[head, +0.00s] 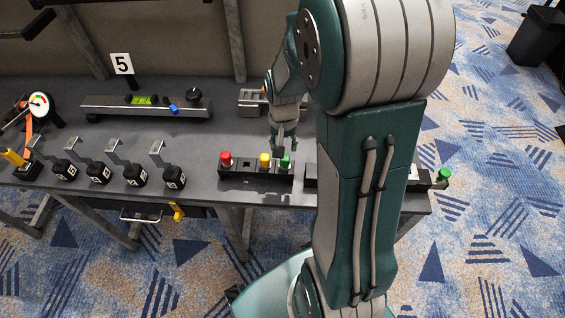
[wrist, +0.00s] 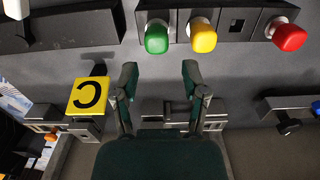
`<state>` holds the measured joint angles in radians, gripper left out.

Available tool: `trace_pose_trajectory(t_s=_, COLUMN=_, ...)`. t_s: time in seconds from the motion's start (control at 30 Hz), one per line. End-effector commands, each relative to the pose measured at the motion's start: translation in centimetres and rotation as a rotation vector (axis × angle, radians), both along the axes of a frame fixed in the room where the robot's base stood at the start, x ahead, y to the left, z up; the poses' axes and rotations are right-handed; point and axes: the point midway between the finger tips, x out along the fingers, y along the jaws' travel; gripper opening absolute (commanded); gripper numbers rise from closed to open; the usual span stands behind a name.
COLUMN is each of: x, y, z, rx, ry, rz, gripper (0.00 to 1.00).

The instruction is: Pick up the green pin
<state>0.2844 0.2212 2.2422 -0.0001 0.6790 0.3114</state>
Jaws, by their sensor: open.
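The green pin (head: 286,160) stands upright at the right end of a black pin block (head: 255,176) in the head view. The yellow pin (head: 265,160) is just left of it, and the red pin (head: 226,159) is at the block's left end. In the wrist view the green pin (wrist: 157,38) lies just ahead of the fingertips. My gripper (wrist: 159,74) is open and empty, its two fingers spread to about the green pin's width or more. In the head view my gripper (head: 284,143) is over the table behind the green pin, close to it. I cannot tell the exact height gap.
A square empty hole (wrist: 237,25) lies between the yellow and red pins. Another green knob (head: 444,174) is at the table's right edge. Several black handled pieces (head: 99,172) line the front left.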

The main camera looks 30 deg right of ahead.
Motion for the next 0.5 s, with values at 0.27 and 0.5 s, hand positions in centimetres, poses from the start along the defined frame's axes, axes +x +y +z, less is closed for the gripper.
trace_pose_trajectory(t_s=0.27, x=-0.1, y=-0.1, z=-2.8, rx=0.001, ry=0.003, rz=0.001, gripper=0.57)
trace_pose_trajectory(t_s=0.5, x=-0.2, y=-0.3, z=-6.3, rx=0.001, ry=0.003, rz=0.002, gripper=0.57)
